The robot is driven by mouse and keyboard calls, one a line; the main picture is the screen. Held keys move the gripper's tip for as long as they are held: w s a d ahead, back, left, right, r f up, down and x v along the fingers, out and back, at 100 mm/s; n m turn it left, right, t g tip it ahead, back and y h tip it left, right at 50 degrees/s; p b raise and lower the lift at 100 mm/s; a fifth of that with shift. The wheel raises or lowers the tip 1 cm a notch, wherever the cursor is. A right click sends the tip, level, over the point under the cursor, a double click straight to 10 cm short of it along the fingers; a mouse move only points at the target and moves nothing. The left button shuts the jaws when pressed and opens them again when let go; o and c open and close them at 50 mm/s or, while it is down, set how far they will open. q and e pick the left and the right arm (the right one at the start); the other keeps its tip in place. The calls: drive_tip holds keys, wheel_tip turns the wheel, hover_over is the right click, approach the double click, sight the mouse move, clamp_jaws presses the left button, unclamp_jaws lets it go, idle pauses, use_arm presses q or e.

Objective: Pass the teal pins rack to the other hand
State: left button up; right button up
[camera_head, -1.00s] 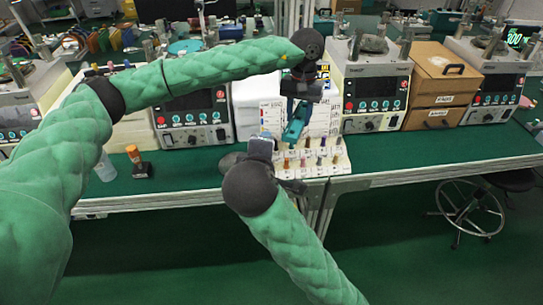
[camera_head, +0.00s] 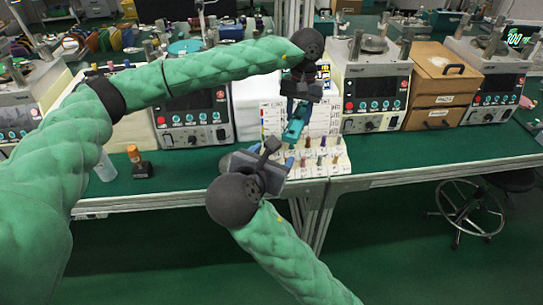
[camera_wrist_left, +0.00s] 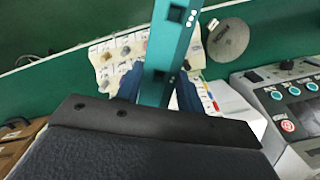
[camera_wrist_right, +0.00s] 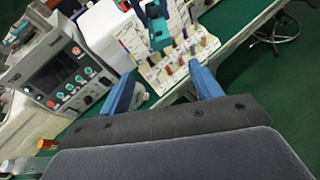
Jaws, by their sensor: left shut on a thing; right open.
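The teal pins rack (camera_head: 295,128) is a narrow teal bar with square holes along it. My left gripper (camera_head: 299,106) is shut on it and holds it in the air in front of the white labelled board. In the left wrist view the rack (camera_wrist_left: 168,50) runs up between the blue fingers. My right gripper (camera_head: 281,154) is open and empty, lower and just left of the rack's lower end. In the right wrist view the rack (camera_wrist_right: 157,24) shows ahead, beyond the open blue fingers (camera_wrist_right: 163,88) and apart from them.
A white labelled stand with several coloured pins (camera_head: 322,160) sits on the green bench (camera_head: 400,155) below the rack. Machines with screens (camera_head: 375,95) stand on both sides. Brown wooden boxes (camera_head: 440,85) are at right. An orange-capped bottle (camera_head: 134,154) stands at left.

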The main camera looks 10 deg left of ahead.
sight(288, 140)
drive_tip(key=shift+n, duration=0.8)
drive_tip(key=x, duration=1.2)
drive_tip(key=shift+f, duration=0.1)
drive_tip(key=shift+c, duration=0.2)
drive_tip(key=c, duration=1.1)
use_arm(q)
drive_tip(key=o, duration=1.1)
